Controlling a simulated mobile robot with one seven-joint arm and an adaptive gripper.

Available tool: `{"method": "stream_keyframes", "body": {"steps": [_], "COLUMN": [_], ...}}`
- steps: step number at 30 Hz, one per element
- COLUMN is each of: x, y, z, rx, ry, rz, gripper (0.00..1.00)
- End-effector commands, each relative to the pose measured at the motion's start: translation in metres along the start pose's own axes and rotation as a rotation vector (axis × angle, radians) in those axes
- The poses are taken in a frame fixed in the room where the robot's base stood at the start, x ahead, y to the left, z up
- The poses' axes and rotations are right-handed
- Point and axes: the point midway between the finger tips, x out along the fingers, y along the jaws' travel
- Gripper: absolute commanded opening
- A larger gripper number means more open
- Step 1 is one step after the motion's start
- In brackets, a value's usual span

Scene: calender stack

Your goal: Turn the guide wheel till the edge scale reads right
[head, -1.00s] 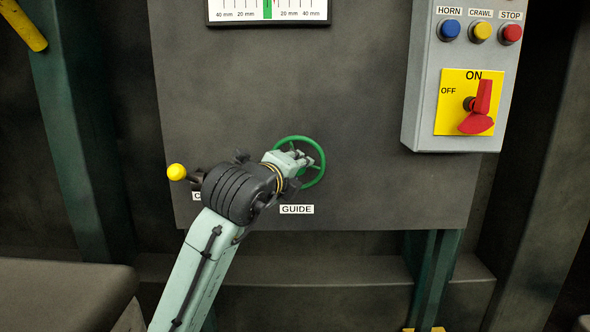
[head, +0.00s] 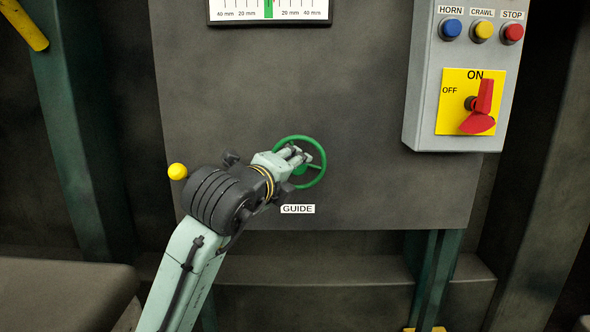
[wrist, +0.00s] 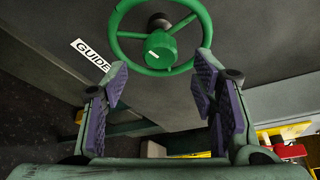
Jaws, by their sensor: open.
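The green guide wheel (head: 323,160) is on the grey panel above the GUIDE label (head: 297,209). My gripper (head: 298,155) is in front of it and covers its left and middle part. In the wrist view the wheel (wrist: 158,52) shows its rim, spokes and hub with a pale mark. My gripper (wrist: 161,85) is open there, its purple pads spread either side of the lower rim, with nothing between them clearly gripped. Contact with the rim cannot be told.
A grey control box (head: 425,90) at the right has horn, crawl and stop buttons and a red switch (head: 483,100) at ON. The panel right of the wheel is clear.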

Motion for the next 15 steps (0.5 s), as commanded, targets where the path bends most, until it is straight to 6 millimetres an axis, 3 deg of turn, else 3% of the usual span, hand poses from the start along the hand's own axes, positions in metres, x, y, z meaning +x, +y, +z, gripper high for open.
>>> {"method": "stream_keyframes", "body": {"steps": [6,15], "x": [-0.048,-0.080], "y": [0.000,0.000], "z": [0.001,0.000], "rx": [0.002,0.001], "ry": [-0.003,-0.001], "rz": [-0.002,0.000], "gripper": [0.53,0.53]}}
